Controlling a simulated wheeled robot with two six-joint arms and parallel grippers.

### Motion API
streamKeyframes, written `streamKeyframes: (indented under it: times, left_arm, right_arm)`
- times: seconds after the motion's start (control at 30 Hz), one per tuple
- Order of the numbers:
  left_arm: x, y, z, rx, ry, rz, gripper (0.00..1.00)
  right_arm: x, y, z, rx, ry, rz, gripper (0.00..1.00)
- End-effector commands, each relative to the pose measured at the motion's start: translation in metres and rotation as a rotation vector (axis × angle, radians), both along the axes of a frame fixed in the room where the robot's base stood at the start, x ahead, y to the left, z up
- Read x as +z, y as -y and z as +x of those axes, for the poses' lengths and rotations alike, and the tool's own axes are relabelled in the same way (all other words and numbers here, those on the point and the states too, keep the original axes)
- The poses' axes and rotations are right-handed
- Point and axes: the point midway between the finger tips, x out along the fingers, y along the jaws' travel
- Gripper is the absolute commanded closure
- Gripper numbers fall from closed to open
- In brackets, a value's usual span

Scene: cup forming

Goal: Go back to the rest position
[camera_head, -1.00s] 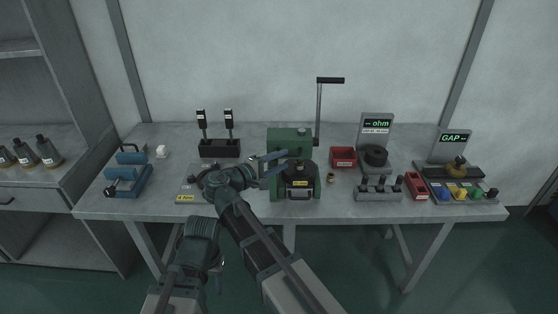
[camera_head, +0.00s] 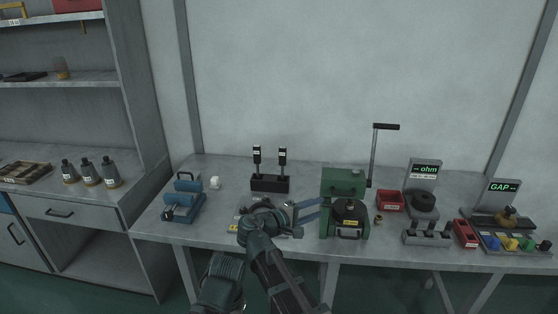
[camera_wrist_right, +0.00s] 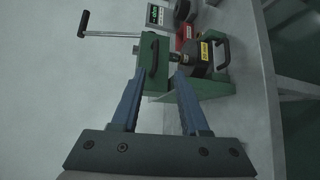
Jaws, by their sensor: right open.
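My right gripper (camera_head: 321,208) is open, its two blue fingers pointing right, just left of the green press (camera_head: 343,183) in the head view. In the right wrist view the open gripper (camera_wrist_right: 161,75) has nothing between its fingers. The green press (camera_wrist_right: 153,62) with its dark handle lies beyond the fingertips there; whether they touch it cannot be told. A black part with a yellow label (camera_head: 350,219) sits at the front of the press. My left gripper cannot be made out in either view.
The bench (camera_head: 300,258) also holds a blue fixture (camera_head: 182,206), a black stand with two upright tools (camera_head: 270,184), a red bin (camera_head: 390,201), an ohm meter (camera_head: 423,174) and a GAP gauge (camera_head: 502,190). A shelf unit (camera_head: 75,210) with several bottles stands left. The press crank (camera_head: 374,150) rises high.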

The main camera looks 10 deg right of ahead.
Motion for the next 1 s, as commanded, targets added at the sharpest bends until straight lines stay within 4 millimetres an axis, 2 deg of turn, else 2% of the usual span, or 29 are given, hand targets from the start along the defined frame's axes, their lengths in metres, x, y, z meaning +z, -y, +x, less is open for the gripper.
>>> streamKeyframes:
  times: [0.07, 0.13, 0.27, 0.4, 0.5, 0.7, 1.0]
  left_arm:
    - [0.000, 0.000, 0.000, 0.000, 0.000, 0.000, 0.50]
    - [0.000, 0.000, 0.000, 0.000, 0.000, 0.000, 0.50]
    - [0.000, 0.000, 0.000, 0.000, 0.000, 0.000, 0.50]
    - [0.000, 0.000, 0.000, 0.000, 0.000, 0.000, 0.50]
    - [0.000, 0.000, 0.000, 0.000, 0.000, 0.000, 0.50]
    - [0.000, 0.000, 0.000, 0.000, 0.000, 0.000, 0.50]
    - [0.000, 0.000, 0.000, 0.000, 0.000, 0.000, 0.50]
  right_arm:
    - [-0.013, 0.009, -0.009, -0.022, -0.011, 0.059, 0.55]
    - [-0.034, 0.019, -0.021, -0.055, -0.028, 0.162, 0.55]
    - [-0.087, 0.033, -0.056, -0.151, -0.070, 0.439, 0.55]
    - [-0.135, 0.026, -0.094, -0.257, -0.106, 0.747, 0.55]
    - [-0.155, 0.014, -0.112, -0.313, -0.125, 0.915, 0.55]
    - [-0.175, -0.009, -0.137, -0.394, -0.149, 1.154, 0.55]
    - [-0.183, -0.043, -0.163, -0.482, -0.173, 1.436, 0.55]
